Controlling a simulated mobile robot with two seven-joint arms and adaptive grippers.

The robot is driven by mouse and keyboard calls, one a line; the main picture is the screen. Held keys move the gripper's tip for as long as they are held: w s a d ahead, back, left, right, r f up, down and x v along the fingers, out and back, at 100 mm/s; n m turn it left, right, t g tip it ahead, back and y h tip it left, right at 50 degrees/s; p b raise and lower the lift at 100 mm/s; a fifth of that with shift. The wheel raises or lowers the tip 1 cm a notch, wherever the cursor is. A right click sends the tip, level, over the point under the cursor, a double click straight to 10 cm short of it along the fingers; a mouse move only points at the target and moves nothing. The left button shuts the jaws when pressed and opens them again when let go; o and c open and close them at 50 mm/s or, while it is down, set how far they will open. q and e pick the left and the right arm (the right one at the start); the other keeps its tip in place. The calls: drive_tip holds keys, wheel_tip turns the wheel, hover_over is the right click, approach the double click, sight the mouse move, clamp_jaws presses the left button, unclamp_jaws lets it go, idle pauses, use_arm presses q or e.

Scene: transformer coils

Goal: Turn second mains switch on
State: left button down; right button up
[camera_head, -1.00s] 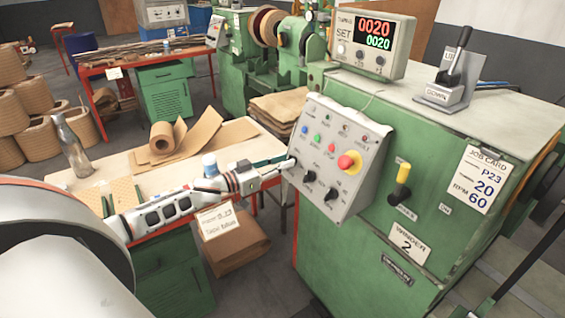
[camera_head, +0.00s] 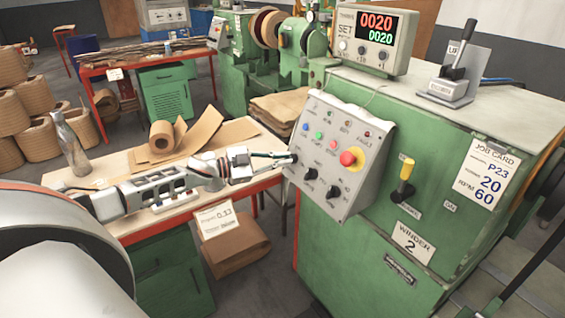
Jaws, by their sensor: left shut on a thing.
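The grey sloping control panel (camera_head: 325,205) is on the front of the green winder (camera_head: 365,255) labelled 2. It has small coloured buttons, a red emergency stop (camera_head: 351,157) on yellow, and black rotary knobs. My left gripper (camera_head: 290,159) reaches in from the left and is shut on the leftmost black knob at the panel's left edge. The fingertips largely hide this knob, so its setting cannot be told. Two other black knobs, the middle one (camera_head: 310,174) and the right one (camera_head: 333,192), are free. Their small labels are unreadable. My right gripper is not in view.
A yellow-handled lever (camera_head: 403,183) sits right of the panel. A counter box (camera_head: 371,40) and a black lever (camera_head: 455,65) stand on the winder top. Below my left arm is a worktable (camera_head: 110,172) with paper rolls and a bottle (camera_head: 68,143).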

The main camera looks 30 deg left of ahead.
use_arm(q)
drive_tip(key=m+g, duration=0.1)
drive_tip(key=m, duration=0.2)
drive_tip(key=m+g, duration=0.1)
drive_tip(key=m, duration=0.3)
drive_tip(key=m+g, duration=0.2)
drive_tip(key=m, duration=0.2)
drive_tip(key=shift+w+r, duration=0.15)
drive_tip(key=shift+r, duration=0.1)
drive_tip(key=shift+d+m, duration=0.1)
drive_tip(key=shift+m, duration=0.3)
drive_tip(key=c, duration=2.2)
unclamp_jaws()
drive_tip(key=shift+f, duration=0.1)
drive_tip(key=shift+r+v, duration=0.1)
drive_tip(key=shift+v, duration=2.9)
drive_tip(key=shift+r+v, duration=0.15)
drive_tip(key=shift+v, duration=2.85)
drive_tip(key=shift+w, duration=0.15)
